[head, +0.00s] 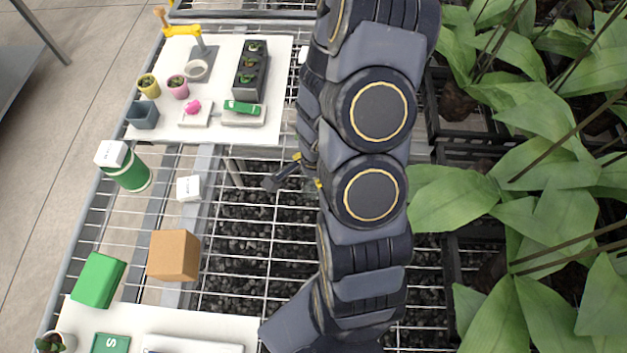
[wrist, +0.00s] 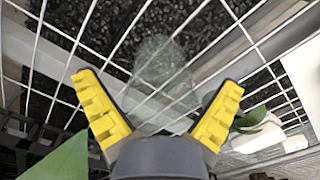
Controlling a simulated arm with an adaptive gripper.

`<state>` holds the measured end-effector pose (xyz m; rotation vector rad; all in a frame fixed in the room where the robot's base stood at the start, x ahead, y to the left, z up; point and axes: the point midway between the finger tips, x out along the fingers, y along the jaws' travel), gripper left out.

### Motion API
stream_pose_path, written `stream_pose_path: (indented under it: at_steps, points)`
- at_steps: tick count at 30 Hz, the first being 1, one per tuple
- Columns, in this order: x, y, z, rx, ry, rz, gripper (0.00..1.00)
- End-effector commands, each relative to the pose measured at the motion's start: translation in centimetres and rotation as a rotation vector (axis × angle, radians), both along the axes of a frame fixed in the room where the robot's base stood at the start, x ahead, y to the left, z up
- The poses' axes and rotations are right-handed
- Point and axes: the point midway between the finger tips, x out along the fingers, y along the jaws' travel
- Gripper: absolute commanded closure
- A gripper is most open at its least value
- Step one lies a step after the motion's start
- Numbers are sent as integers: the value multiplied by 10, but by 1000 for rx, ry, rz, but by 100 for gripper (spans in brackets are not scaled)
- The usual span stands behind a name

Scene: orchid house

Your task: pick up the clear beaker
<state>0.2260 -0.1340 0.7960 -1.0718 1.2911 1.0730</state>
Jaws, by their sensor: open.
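A faint, see-through shape that looks like the clear beaker (wrist: 160,62) shows in the wrist view, beyond and between my fingertips. Wire mesh and dark gravel show through it, so its outline is hard to make out. My gripper (wrist: 160,86) is open, with its two yellow-padded fingers spread wide and nothing between the pads. The beaker is apart from both fingers. In the head view my arm covers most of my gripper; only bits of yellow and a dark finger part show at its left side. I cannot make out the beaker there.
A wire-mesh bench carries a cardboard box (head: 173,255), a green box (head: 98,280), a green-and-white container (head: 130,174) and a small white box (head: 189,189). A white board (head: 218,134) with small pots lies at the back. Leafy plants (head: 550,150) crowd the right side.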

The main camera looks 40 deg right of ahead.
Motion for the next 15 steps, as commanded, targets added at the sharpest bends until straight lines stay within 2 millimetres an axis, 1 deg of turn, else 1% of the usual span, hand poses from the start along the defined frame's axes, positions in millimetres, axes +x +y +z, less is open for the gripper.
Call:
stream_pose_path:
  at_steps: [1, 2, 3, 4, 5, 6, 9, 15]
  points:
    - [0, 0, 0, 0, 0, 0, 5]
    - [0, 0, 0, 0, 0, 0, 12]
    - [0, 0, 0, 0, 0, 0, 29]
    - [0, 0, 0, 0, 0, 0, 42]
    - [0, 0, 0, 0, 0, 0, 52]
    - [0, 0, 0, 0, 0, 0, 57]
    - [0, 0, 0, 0, 0, -1, 66]
    - [0, 0, 0, 0, 0, -1, 66]
